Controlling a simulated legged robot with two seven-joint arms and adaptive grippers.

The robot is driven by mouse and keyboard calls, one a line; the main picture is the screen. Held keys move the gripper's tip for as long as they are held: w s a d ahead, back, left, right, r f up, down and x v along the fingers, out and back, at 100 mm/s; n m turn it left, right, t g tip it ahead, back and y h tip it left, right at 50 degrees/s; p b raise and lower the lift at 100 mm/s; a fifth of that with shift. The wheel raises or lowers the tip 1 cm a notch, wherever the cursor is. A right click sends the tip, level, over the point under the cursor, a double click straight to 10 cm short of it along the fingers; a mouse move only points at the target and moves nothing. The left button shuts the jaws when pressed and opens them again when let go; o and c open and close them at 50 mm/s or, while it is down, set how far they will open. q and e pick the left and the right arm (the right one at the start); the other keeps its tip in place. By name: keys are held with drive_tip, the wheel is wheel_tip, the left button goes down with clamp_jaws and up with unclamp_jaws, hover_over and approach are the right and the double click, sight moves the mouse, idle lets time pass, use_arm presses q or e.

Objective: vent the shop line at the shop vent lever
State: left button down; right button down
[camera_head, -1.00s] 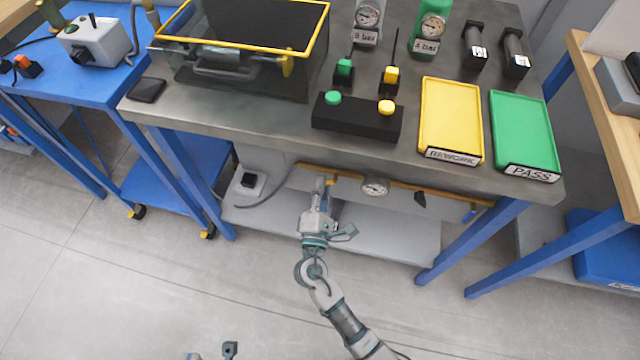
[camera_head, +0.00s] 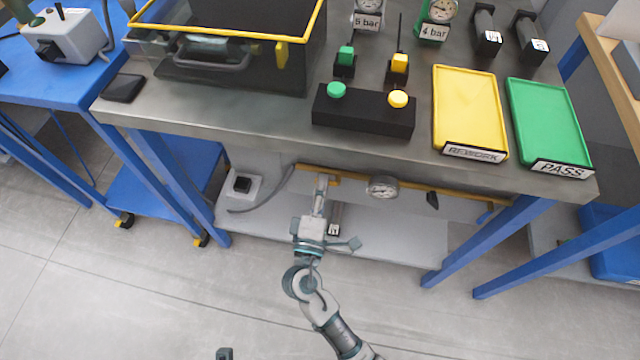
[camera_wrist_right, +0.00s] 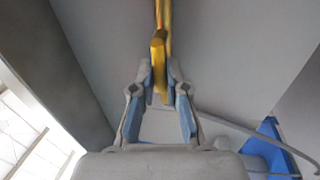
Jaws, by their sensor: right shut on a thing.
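A yellow lever (camera_wrist_right: 158,62) shows in the right wrist view, running down between my right gripper's fingers (camera_wrist_right: 160,88). The fingers are shut on its lower end. In the head view my right gripper (camera_head: 322,182) is under the bench front, at the left part of a yellow line (camera_head: 405,188), and it hides most of the lever. No name label for the lever is readable. A small dark tip (camera_head: 224,354) at the bottom edge may be part of my left gripper; its jaws cannot be made out.
A round gauge (camera_head: 382,187), a black part (camera_head: 432,200) and a blue handle (camera_head: 487,215) sit along the line to the right. The steel bench (camera_head: 270,132) overhangs the gripper, with a grey shelf (camera_head: 395,240) below. A socket box (camera_head: 243,186) is at left.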

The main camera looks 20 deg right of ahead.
drive_tip(key=shift+f, duration=0.25)
drive_tip(key=c, duration=1.2)
unclamp_jaws()
drive_tip(key=shift+d, duration=0.1)
drive_tip(key=shift+r, duration=0.1)
drive_tip(key=v, duration=1.2)
